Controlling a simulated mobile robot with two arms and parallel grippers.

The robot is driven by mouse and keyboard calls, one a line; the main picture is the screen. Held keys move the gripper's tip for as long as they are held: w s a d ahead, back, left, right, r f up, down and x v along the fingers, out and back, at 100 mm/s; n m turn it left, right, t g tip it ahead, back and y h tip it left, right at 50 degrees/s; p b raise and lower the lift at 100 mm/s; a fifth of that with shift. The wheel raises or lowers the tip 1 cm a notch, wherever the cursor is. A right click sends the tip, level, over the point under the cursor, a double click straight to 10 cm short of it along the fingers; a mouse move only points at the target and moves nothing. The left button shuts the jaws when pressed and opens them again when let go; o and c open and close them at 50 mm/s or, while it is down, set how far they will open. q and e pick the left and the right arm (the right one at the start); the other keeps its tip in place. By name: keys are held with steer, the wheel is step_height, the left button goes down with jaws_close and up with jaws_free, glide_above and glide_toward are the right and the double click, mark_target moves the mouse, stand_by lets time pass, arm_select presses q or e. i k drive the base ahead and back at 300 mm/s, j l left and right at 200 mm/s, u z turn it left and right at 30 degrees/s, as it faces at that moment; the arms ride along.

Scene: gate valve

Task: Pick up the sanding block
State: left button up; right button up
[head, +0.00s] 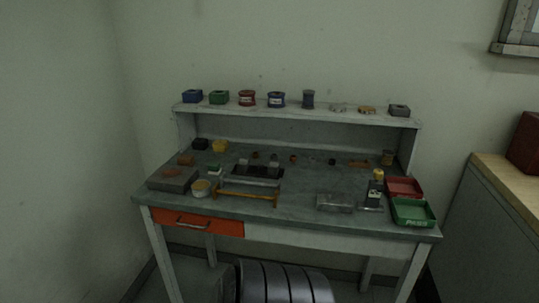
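I cannot tell for certain which item is the sanding block. A small brown block (186,159) lies at the left back of the workbench top (300,199). A flat grey-brown block (160,184) lies nearer the left front edge, with a small orange-brown piece (172,172) on top of it. These are small and dim in the head view. Neither of my grippers shows in this view.
A clear box (335,203), red tray (404,187) and green tray (412,212) are at right. An orange drawer (195,222) is below; the shelf (290,109) holds small items.

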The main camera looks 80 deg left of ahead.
mark_target(183, 160)
steer(key=u, duration=3.35)
